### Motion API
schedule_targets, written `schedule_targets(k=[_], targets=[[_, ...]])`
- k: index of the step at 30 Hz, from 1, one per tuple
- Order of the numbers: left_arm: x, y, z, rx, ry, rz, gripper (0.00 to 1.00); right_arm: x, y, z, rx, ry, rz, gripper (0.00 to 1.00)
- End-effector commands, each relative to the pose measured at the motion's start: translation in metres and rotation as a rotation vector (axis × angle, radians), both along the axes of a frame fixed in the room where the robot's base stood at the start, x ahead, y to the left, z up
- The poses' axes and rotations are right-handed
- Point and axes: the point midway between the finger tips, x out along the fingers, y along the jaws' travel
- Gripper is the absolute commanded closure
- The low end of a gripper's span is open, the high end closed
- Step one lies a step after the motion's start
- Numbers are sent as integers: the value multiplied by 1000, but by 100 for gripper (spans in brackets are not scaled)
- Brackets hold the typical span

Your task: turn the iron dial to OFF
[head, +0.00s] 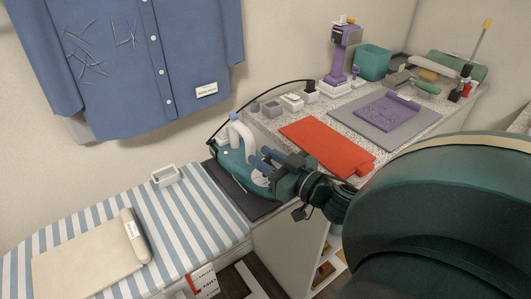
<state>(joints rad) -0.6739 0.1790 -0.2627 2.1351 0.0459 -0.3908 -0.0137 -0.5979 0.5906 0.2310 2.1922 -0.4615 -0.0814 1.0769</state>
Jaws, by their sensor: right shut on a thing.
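My right gripper (268,168) comes in from the right and is shut at the near right part of the iron. The dial itself is hidden by the fingers or too small to make out, so its setting cannot be read. My left gripper is not in view.
The striped ironing board (85,225) carries folded beige cloth (90,262) and a small grey tray (166,176). A black cord (258,91) arches behind the iron. Red cloth (325,145) lies on the counter. A blue shirt (130,60) hangs on the wall. My right arm covers the lower right.

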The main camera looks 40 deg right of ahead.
Motion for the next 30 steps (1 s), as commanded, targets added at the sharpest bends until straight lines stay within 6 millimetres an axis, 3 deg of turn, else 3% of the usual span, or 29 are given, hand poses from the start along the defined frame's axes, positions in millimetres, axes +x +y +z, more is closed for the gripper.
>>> schedule_targets(k=[5, 14, 30], targets=[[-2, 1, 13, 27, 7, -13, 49, 1, -2, 4, -8, 5, 170, 94], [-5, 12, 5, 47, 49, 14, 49, 2, -2, 2, -10, 3, 455, 94], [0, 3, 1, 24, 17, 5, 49, 2, -1, -1, -7, -1, 825, 94]])
